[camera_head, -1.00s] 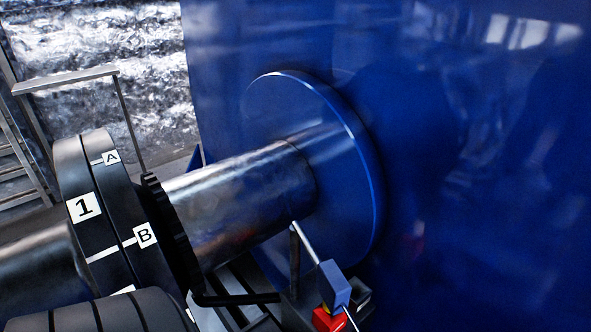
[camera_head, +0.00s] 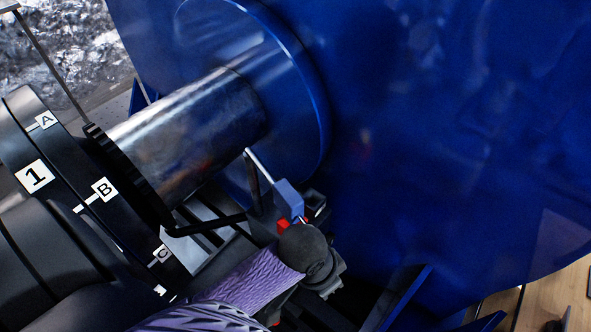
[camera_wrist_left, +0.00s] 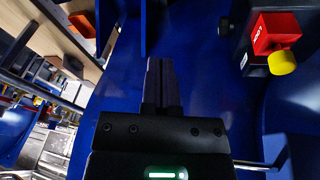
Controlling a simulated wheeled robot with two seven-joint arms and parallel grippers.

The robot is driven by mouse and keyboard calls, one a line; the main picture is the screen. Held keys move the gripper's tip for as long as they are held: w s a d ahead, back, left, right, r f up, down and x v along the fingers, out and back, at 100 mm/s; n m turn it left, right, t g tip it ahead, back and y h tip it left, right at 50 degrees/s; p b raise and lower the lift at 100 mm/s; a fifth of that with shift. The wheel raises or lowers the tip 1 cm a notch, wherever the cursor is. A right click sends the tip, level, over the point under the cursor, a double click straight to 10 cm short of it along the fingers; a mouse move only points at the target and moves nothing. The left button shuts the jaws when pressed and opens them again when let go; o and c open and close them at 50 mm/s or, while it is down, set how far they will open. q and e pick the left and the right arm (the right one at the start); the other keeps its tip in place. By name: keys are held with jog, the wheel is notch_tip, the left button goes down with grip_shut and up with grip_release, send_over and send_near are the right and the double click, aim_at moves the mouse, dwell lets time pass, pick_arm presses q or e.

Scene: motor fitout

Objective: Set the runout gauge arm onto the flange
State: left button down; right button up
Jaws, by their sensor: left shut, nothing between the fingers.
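The black flange (camera_head: 62,165) with white labels 1, A, B and C sits on the steel shaft at the left of the head view. What looks like the runout gauge arm is a bent black rod (camera_head: 210,224) on an upright post; its left end lies by the flange's lower edge, and contact is unclear. A blue block (camera_head: 288,199) on a thin light rod is beside the post. A red block (camera_wrist_left: 272,32) with a yellow knob shows in the left wrist view. My left gripper (camera_wrist_left: 162,62) is shut and empty, left of the red block. My right gripper is not seen.
The big blue motor housing (camera_head: 430,130) fills the right and back. The steel shaft (camera_head: 185,135) runs into its round blue face. A blue bracket (camera_head: 408,292) stands at the lower right. A wooden surface (camera_head: 555,295) shows at the far right.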

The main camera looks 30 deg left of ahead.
aim_at(277, 187)
pick_arm(q)
jog(key=w+r+m+g+y, duration=0.25)
jog(key=w+r, duration=0.25)
jog(key=w, duration=0.4)
jog(key=w+a+r+n+g, duration=0.25)
jog(key=w+a+r, duration=0.55)
jog(key=a+r, duration=0.45)
jog(key=s+a+f, duration=0.1)
jog(key=s+f, duration=0.4)
jog(key=f, duration=0.4)
jog(key=shift+s+a+y, duration=0.3)
jog(key=shift+s+y, duration=0.05)
jog(key=shift+y, duration=0.1)
